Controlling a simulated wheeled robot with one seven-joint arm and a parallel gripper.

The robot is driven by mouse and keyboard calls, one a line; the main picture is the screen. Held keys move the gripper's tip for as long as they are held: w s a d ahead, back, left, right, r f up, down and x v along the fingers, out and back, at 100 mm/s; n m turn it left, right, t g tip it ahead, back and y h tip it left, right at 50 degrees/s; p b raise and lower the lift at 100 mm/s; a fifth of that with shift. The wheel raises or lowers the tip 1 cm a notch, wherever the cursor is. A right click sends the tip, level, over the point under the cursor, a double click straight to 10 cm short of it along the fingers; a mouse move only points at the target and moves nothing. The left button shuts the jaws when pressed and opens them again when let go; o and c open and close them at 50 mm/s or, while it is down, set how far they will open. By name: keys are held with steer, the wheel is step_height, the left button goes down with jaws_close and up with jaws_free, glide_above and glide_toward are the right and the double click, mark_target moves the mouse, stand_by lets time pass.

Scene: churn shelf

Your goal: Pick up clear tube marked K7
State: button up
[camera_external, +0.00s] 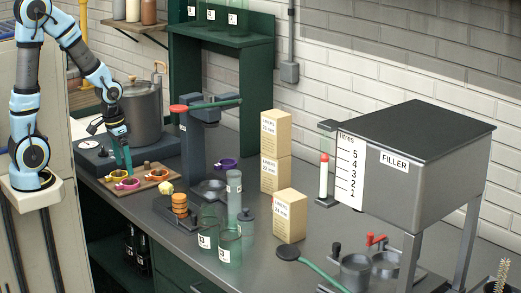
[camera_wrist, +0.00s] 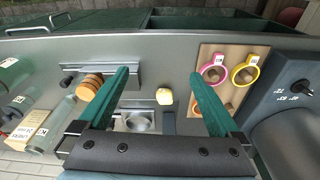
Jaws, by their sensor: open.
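A tall clear tube (camera_external: 235,203) with a small white label stands upright on the bench behind two green-tinted glass jars in the external view. What looks like the same tube (camera_wrist: 62,108) shows at the left in the wrist view; its label is too small to read surely. My gripper (camera_external: 122,160) is over the wooden board at the left of the bench, well left of the tube. In the wrist view my gripper (camera_wrist: 162,82) has its two green fingers wide apart, with nothing held between them.
The wooden board (camera_external: 155,186) holds several coloured rings. A grey press (camera_external: 198,150) with a red-tipped lever stands between my gripper and the tube. The filler (camera_external: 415,165) is at right.

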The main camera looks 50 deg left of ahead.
steer(key=shift+c, duration=1)
steer(key=w+d+t, duration=0.1)
steer(key=w, duration=0.2)
steer(key=w+d+f+t, duration=0.1)
steer(key=w+d+t, duration=0.1)
steer(key=w, duration=0.1)
steer(key=w+d+f+m+t+h, duration=0.1)
steer(key=w+d, duration=0.1)
steer(key=w, duration=0.1)
steer(key=shift+w+d+f, duration=0.25)
steer(key=shift+w, duration=0.05)
steer(key=w+d+f+m+t+h, duration=0.1)
steer(key=w+d+m+t+h, duration=0.1)
steer(key=w+d+t, duration=0.4)
steer(key=r+m+t+h+b, duration=0.2)
steer(key=m+t+h+b, duration=0.1)
steer(key=h+b, duration=0.55)
glide_above(234, 201)
steer(key=s+a+b, duration=0.1)
steer(key=s+a, duration=0.2)
steer(key=a, duration=0.1)
steer(key=shift+a+y, duration=0.1)
steer(key=shift+y, duration=0.75)
